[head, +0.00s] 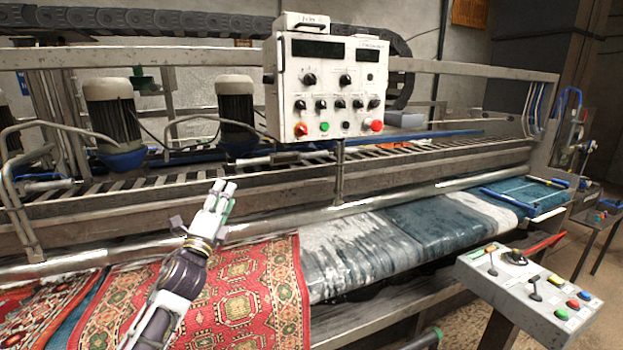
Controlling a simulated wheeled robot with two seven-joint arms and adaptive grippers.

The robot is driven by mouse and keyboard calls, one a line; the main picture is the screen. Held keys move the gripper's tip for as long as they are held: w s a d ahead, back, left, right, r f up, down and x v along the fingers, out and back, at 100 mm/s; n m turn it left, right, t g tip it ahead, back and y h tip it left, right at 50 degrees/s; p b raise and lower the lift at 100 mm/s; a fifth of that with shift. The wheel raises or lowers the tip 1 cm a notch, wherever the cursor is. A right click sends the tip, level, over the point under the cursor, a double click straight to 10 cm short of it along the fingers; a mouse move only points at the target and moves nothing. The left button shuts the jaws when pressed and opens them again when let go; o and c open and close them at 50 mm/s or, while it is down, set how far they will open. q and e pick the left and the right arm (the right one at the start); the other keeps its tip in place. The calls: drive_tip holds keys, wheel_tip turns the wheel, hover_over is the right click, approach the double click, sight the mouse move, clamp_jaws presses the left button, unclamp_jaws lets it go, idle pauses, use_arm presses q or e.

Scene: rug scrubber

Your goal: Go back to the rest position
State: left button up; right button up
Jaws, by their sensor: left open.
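My left gripper (219,200) is raised in front of the machine, over the red patterned rug (255,290), with its fingers pointing up towards the rollers. It is open, and nothing shows between its fingers. My left arm reaches up to it from the bottom left. My right gripper is not in view.
The rug scrubber has a long front rail (370,203) and a hanging control box (330,85) with knobs and buttons. Wet blue and white rugs (440,230) lie right of the red one. A lever panel (530,290) stands at the lower right, with floor beyond.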

use_arm(q)
drive_tip(key=s+a+f+n+g+y, duration=0.1)
drive_tip(key=s+f+n+g+y, duration=0.25)
drive_tip(key=f, duration=0.55)
drive_tip(key=s+f+n+g, duration=0.3)
drive_tip(key=s+f+n, duration=0.25)
drive_tip(key=f, duration=0.35)
drive_tip(key=s+a+f+n+g+y, duration=0.1)
drive_tip(key=s+f+n+g+y, duration=0.2)
drive_tip(key=f+n, duration=0.45)
drive_tip(key=s+d+f+n+g+h, duration=0.1)
drive_tip(key=s+f+n+g+h, duration=0.15)
drive_tip(key=s+f+g, duration=0.75)
drive_tip(key=s+d+f+n+h, duration=0.1)
drive_tip(key=s+d+f+n, duration=0.3)
drive_tip(key=s, duration=1.1)
wheel_tip(320, 180, down, 34)
drive_tip(key=s+a+f+m, duration=0.1)
drive_tip(key=s+a, duration=0.1)
drive_tip(key=s, duration=0.1)
drive_tip(key=s+a+f+g, duration=0.1)
drive_tip(key=s+a+f, duration=0.1)
drive_tip(key=s+f, duration=0.7)
drive_tip(key=s+a+f+g, duration=0.1)
drive_tip(key=s+a+f, duration=0.1)
drive_tip(key=s+f, duration=0.7)
drive_tip(key=shift+s+a+f+m+y, duration=0.3)
drive_tip(key=shift+s+f, duration=0.1)
drive_tip(key=shift+s, duration=1.45)
